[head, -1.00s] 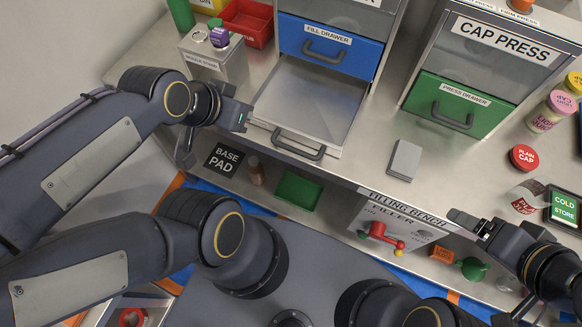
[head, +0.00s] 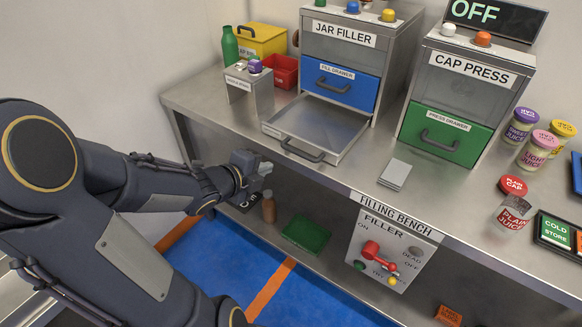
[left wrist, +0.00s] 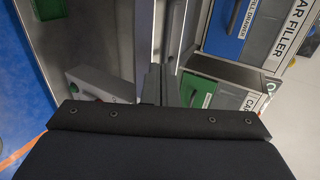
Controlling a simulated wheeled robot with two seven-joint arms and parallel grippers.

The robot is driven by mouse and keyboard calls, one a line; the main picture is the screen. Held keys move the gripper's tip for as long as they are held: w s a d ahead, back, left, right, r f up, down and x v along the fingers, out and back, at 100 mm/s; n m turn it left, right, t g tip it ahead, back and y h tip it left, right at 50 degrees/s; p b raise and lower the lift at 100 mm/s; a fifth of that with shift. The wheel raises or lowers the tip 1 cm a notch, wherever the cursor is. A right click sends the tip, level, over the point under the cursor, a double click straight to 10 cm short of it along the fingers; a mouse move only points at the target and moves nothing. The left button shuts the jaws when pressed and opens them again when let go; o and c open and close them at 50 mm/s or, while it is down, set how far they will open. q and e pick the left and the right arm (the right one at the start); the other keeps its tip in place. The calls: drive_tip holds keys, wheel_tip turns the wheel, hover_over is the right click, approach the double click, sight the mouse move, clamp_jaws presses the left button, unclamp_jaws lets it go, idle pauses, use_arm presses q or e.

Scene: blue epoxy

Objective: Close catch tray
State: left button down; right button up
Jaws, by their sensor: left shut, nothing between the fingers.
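The catch tray (head: 312,128) is a shallow grey metal tray under the jar filler (head: 341,55). It is slid out toward the bench's front edge and looks empty. Its dark bar handle (head: 303,152) is on the front side. My left gripper (head: 262,168) is shut and empty. In the head view it is by the bench's front edge, left of the handle and apart from it. Its closed fingers (left wrist: 160,84) also show in the left wrist view, end on. My right gripper is out of view.
The blue fill drawer (head: 340,86) and green press drawer (head: 440,134) are shut. A small metal stand (head: 250,92) is left of the tray. A grey block (head: 395,174) lies to its right. A lower shelf holds a brown bottle (head: 268,207) and green tray (head: 305,234).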

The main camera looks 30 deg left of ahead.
use_arm(q)
drive_tip(key=b+x, duration=0.1)
drive_tip(key=x, duration=0.3)
drive_tip(key=b+x, duration=0.1)
drive_tip(key=x, duration=0.3)
drive_tip(key=r+b+x, duration=0.1)
drive_tip(key=x, duration=0.3)
drive_tip(key=shift+w, duration=0.25)
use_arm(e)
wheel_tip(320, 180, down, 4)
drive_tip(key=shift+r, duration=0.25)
